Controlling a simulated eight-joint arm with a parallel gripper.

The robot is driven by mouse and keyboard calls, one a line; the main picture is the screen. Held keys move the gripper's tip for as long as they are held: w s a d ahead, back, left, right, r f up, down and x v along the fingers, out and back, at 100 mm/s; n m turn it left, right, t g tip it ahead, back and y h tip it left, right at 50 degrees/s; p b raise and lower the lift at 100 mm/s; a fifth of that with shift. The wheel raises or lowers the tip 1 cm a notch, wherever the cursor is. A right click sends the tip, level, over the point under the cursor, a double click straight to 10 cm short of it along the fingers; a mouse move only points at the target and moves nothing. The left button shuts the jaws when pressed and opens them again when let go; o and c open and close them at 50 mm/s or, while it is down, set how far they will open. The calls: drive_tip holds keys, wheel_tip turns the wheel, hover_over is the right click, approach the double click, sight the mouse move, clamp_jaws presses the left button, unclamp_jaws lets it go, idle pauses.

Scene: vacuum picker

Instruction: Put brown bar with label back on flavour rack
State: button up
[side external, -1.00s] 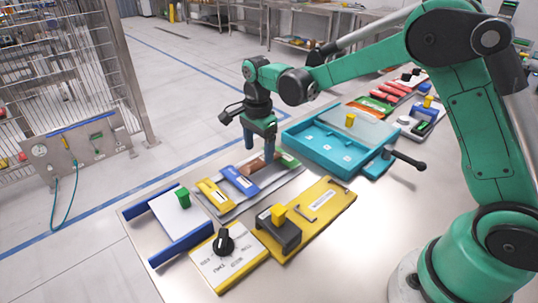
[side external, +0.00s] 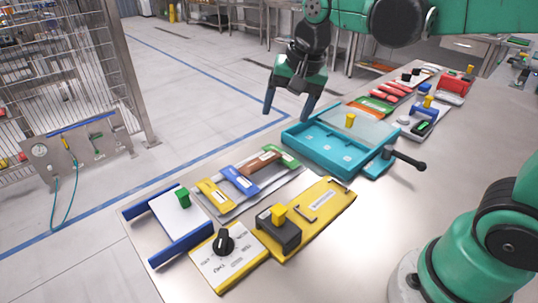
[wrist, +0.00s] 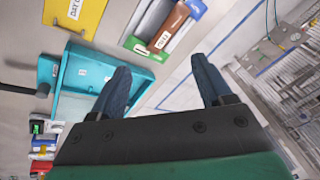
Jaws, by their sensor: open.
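The brown bar with a white label (side external: 259,164) lies on the grey flavour rack (side external: 222,214), between the blue bar (side external: 240,180) and the green bar (side external: 284,156). In the wrist view the brown bar (wrist: 172,24) shows next to the green bar (wrist: 191,10), with the rack partly cut off by the top edge. My gripper (side external: 288,112) is open and empty, raised above and behind the rack, near the teal tray's far left corner. Its two blue fingers stand apart in the wrist view (wrist: 165,88), with nothing between them.
A teal tray (side external: 300,142) with a handle stands right of the rack. A yellow plate with a dark block (side external: 325,204) lies in front. A white dial panel (side external: 218,268) and a blue-railed holder (side external: 180,247) are at the left.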

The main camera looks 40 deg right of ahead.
drive_tip(key=s+f+n+t, duration=0.3)
drive_tip(key=s+n, duration=0.4)
drive_tip(key=n, duration=0.1)
drive_tip(key=shift+d+f+n+t, duration=0.15)
drive_tip(key=shift+f+n+t, duration=0.15)
drive_tip(key=shift+f+n, duration=0.1)
idle(0.6)
